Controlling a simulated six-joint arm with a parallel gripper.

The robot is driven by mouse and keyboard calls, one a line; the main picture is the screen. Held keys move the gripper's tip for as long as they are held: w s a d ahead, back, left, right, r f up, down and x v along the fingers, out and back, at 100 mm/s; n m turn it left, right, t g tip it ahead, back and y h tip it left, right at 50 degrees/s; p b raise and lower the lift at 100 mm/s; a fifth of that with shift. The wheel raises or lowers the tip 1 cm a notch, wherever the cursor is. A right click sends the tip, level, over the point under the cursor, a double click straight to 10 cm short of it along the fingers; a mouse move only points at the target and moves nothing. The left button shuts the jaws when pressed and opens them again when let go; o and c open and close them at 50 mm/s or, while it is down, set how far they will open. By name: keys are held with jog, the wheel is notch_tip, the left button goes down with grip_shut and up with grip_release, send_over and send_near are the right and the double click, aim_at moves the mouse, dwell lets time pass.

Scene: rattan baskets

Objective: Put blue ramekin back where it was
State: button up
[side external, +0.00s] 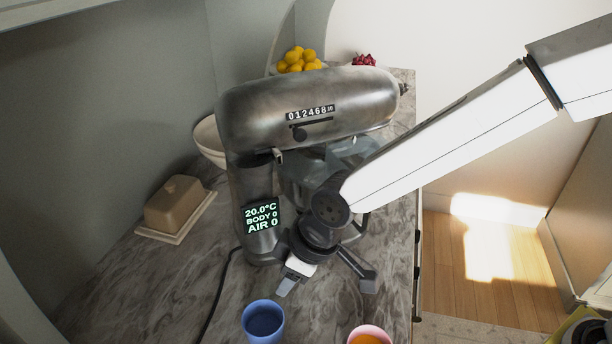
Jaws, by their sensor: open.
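The blue ramekin (263,322) stands upright on the grey marbled counter near the bottom edge of the side external view, with its base cut off by the frame. Its inside looks dark blue, with no contents that I can make out. My gripper (326,286) is open, its fingers spread apart and pointing down toward the counter. It is behind and to the right of the ramekin, apart from it, and holds nothing that I can see.
A pink cup with orange contents (370,336) is at the bottom edge. A large metal stand mixer (305,105) stands behind my gripper, with a dark cable on its left. A covered butter dish (175,205) is at left. Lemons (298,60) are at the back.

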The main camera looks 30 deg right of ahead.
jog(key=shift+v, duration=1.35)
jog(key=shift+d, duration=0.1)
jog(key=s+d+f+m+h, duration=0.1)
jog(key=s+d+m, duration=0.1)
jog(key=d, duration=0.8)
jog(key=s+d+f+m+h, duration=0.1)
jog(key=d+m, duration=0.3)
jog(key=d, duration=0.6)
jog(key=s+d+f+m+h, duration=0.1)
jog(key=s+d+f+m, duration=0.1)
jog(key=d, duration=0.8)
jog(key=shift+s+m, duration=0.5)
jog(key=shift+s, duration=0.35)
